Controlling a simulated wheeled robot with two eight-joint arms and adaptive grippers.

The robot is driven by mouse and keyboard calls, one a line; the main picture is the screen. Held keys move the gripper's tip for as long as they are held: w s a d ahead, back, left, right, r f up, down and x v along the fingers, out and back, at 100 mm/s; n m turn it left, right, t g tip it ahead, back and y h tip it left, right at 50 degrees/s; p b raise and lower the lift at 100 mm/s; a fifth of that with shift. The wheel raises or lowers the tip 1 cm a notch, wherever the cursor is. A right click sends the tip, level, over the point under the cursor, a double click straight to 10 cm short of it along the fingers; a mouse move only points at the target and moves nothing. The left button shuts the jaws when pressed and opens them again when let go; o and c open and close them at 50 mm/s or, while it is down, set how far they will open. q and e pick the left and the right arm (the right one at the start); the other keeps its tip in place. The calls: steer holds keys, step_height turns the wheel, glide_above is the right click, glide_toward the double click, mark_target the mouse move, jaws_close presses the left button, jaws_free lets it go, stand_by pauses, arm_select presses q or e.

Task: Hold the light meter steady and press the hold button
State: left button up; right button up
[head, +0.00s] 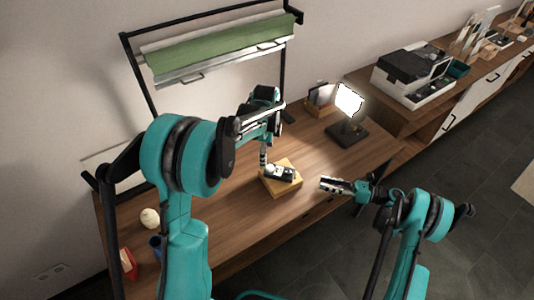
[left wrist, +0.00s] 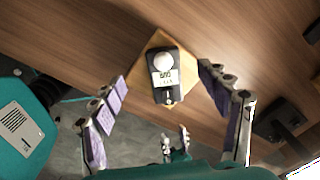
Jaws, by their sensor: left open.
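The light meter (head: 283,173) is a small dark device with a white dome and a pale label. It lies on a yellowish wooden block (head: 286,189) on the table (head: 222,208). In the left wrist view the meter (left wrist: 166,77) sits between my spread left fingers, apart from both. My left gripper (head: 265,160) is open above the block's back left side. My right gripper (head: 334,185) is to the right of the block, near the table's front edge, pointing left and empty. In the left wrist view its two fingertips show apart. The hold button is too small to make out.
A lit lamp (head: 349,99) on a dark base (head: 347,134) stands behind and right of the block. A green roll (head: 215,49) hangs on a frame behind. A pale ball (head: 149,218) and a blue cup (head: 156,246) stand at left. Bare tabletop surrounds the block.

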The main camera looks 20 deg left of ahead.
mark_target(280, 172)
arm_select(q)
steer(key=shift+w+f+m, duration=0.35)
steer(key=shift+f+m, duration=0.05)
steer(key=shift+f, duration=0.4)
step_height(280, 172, down, 8)
steer(key=shift+r, duration=0.15)
steer(key=c, duration=1.3)
steer(key=shift+c, duration=0.2)
arm_select(e)
jaws_close()
